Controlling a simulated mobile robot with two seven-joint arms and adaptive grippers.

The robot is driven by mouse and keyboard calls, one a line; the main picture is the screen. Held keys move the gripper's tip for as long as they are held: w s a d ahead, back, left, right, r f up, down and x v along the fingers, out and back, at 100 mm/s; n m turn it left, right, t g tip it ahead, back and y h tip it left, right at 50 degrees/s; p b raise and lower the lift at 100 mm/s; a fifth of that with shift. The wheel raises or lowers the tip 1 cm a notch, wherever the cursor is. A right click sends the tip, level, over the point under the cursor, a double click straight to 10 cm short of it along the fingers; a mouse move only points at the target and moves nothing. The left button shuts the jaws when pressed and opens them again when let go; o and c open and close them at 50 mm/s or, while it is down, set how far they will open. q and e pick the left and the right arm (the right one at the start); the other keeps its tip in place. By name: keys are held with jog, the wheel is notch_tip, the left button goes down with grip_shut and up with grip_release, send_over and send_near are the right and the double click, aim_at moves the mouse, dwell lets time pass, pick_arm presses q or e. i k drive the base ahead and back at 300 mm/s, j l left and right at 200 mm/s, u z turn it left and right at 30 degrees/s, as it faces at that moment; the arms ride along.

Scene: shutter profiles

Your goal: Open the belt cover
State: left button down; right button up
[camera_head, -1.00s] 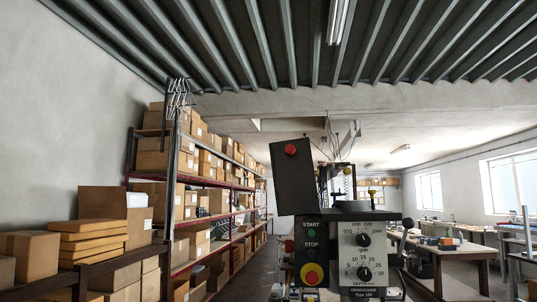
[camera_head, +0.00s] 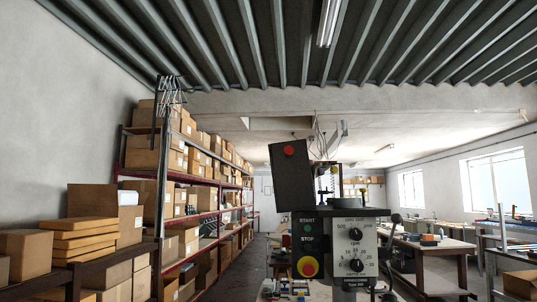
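The drilling machine's head (camera_head: 354,250) stands right of centre, with START and STOP buttons, a red and yellow stop button (camera_head: 307,266) and two dials on its front. The belt cover (camera_head: 291,178), a dark panel with a red knob (camera_head: 289,151), stands raised and slightly tilted at the left of the machine's top. Neither of my grippers is in view.
Shelves with cardboard boxes (camera_head: 140,160) line the left side, with an aisle beside them. A small lever (camera_head: 396,218) sticks out at the machine's right. Workbenches (camera_head: 435,253) stand further right under the windows. Small items lie below the machine's head.

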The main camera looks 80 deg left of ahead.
aim_at(293, 188)
jog(key=k+j, duration=0.2)
jog(key=j, duration=0.25)
jog(key=k+j, duration=0.15)
jog(key=j, duration=0.3)
jog(key=k+j, duration=0.2)
jog(key=j, duration=0.25)
jog(key=k+j, duration=0.15)
jog(key=j, duration=0.35)
jog(key=k+j, duration=0.2)
jog(key=j, duration=0.25)
jog(key=k+j+z, duration=0.1)
jog(key=j, duration=0.35)
jog(key=k+j, duration=0.25)
jog(key=j, duration=0.2)
jog(key=k+j, duration=0.2)
jog(key=j, duration=0.25)
